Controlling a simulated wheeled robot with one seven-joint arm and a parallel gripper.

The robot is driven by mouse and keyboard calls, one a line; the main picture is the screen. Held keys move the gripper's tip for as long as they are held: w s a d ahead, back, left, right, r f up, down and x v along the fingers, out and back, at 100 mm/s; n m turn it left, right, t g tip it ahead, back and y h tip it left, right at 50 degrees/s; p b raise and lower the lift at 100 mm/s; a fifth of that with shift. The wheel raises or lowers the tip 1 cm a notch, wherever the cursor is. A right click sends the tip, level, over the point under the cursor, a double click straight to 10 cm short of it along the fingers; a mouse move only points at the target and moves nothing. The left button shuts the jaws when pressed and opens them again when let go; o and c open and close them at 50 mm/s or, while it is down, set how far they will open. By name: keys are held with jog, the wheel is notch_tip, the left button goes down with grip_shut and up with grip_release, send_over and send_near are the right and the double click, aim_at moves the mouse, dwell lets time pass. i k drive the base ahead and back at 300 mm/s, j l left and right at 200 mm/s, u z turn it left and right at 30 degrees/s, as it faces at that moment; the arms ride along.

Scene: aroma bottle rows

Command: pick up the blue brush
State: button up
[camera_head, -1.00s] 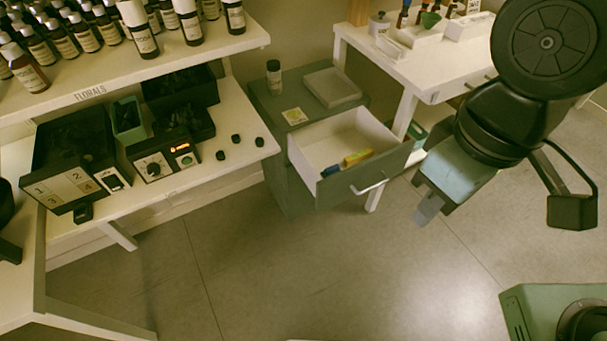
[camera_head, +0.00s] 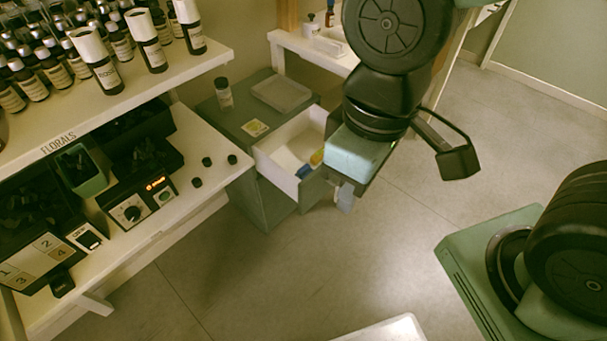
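A small blue thing (camera_head: 304,171), which may be the blue brush, lies in the open white drawer (camera_head: 272,158) of the grey-green cabinet. It is too small to make out its shape. A yellow thing (camera_head: 317,158) lies beside it, partly hidden by my arm. My gripper (camera_head: 345,198) points down in front of the drawer's right end and hides part of the drawer front. A pale fingertip shows below the wrist, apart from the blue thing in the picture. I cannot see a gap between the fingers or anything held.
A grey tray (camera_head: 281,94), a yellow card (camera_head: 255,128) and a small bottle (camera_head: 224,93) stand on the cabinet top. Left is a shelf (camera_head: 200,62) of bottles above a bench with a black device (camera_head: 135,205). The floor (camera_head: 240,285) in front is clear.

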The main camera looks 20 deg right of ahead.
aim_at(305, 171)
jog(key=i+l, duration=0.25)
jog(key=i, duration=0.25)
jog(key=i+l+z, duration=0.15)
jog(key=i, duration=0.35)
jog(key=l, duration=0.1)
